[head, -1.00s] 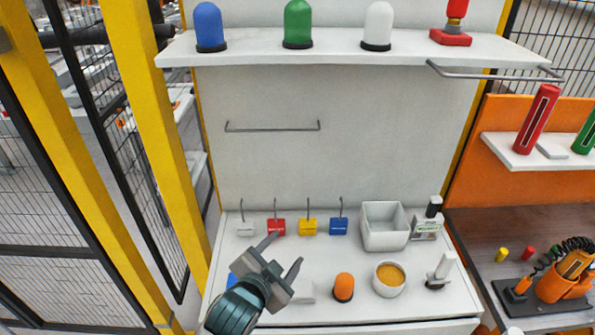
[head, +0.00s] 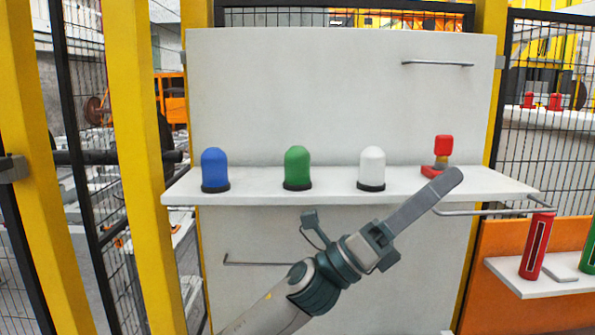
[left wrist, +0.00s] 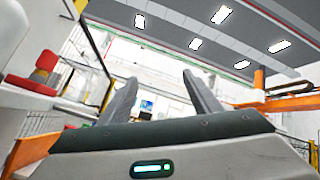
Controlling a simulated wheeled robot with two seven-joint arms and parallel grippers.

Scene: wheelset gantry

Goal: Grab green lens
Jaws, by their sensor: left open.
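The green lens (head: 297,167) is a domed cap on a black base, standing upright on the white shelf (head: 240,192) between the blue lens (head: 215,169) and the white lens (head: 371,168). My left gripper (head: 445,186) is raised in front of the shelf's right part, pointing up and right, to the right of the green lens and apart from it. In the left wrist view my left gripper (left wrist: 158,100) has its two fingers spread with nothing between them. The green lens is not in the left wrist view. My right gripper is not in view.
A red piece with a yellow middle (head: 441,155) stands on the shelf, just behind my left gripper; it also shows in the left wrist view (left wrist: 42,72). A metal rail (head: 490,211) juts below the shelf's right end. A red cylinder (head: 537,245) stands on a lower right shelf.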

